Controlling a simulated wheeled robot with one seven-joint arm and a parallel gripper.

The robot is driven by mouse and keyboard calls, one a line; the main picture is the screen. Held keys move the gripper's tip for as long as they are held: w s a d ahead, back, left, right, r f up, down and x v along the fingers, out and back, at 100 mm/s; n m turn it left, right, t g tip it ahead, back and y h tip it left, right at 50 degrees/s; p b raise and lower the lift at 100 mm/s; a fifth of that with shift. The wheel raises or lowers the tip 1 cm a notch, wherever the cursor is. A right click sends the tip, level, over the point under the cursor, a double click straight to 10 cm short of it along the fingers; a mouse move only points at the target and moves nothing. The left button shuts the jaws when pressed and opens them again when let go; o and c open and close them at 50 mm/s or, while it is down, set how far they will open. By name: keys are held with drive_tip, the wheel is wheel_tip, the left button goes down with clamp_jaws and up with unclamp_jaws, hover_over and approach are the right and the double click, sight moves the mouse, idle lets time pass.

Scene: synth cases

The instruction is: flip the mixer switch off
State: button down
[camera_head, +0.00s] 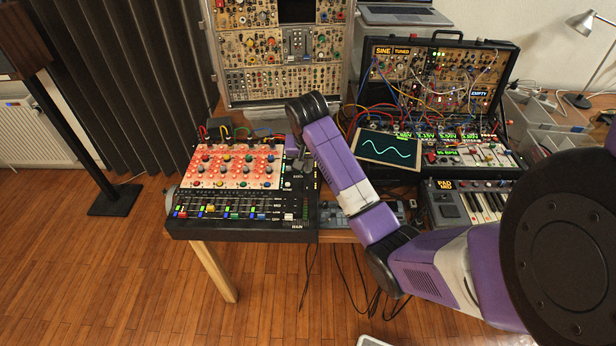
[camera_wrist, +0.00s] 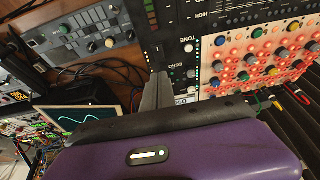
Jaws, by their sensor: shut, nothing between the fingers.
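The mixer (camera_head: 300,234) is a black desk with faders along its front and a red-and-white knob panel, at the left end of the table. In the wrist view, the mixer (camera_wrist: 207,50) fills the upper right, with labels and a few round controls. My gripper (camera_head: 298,170) points down over the mixer's right-hand strip, partly hidden behind my arm. In the wrist view, my gripper (camera_wrist: 160,78) is shut and empty, close to the strip's controls. I cannot tell whether it touches.
A grey knob box (camera_wrist: 85,38) lies beside the mixer. A small screen with a wave (camera_head: 388,149), a patch-cable case (camera_head: 505,62) and a keyboard (camera_head: 484,203) stand to the right. A tall synth rack (camera_head: 283,85) is behind. Cables hang below the table front.

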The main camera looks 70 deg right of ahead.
sight(308, 182)
drive_tip(key=x, duration=0.7)
drive_tip(key=shift+s+a+f+p, duration=0.1)
drive_tip(key=shift+a+f+p, duration=0.2)
drive_tip(key=shift+p, duration=0.1)
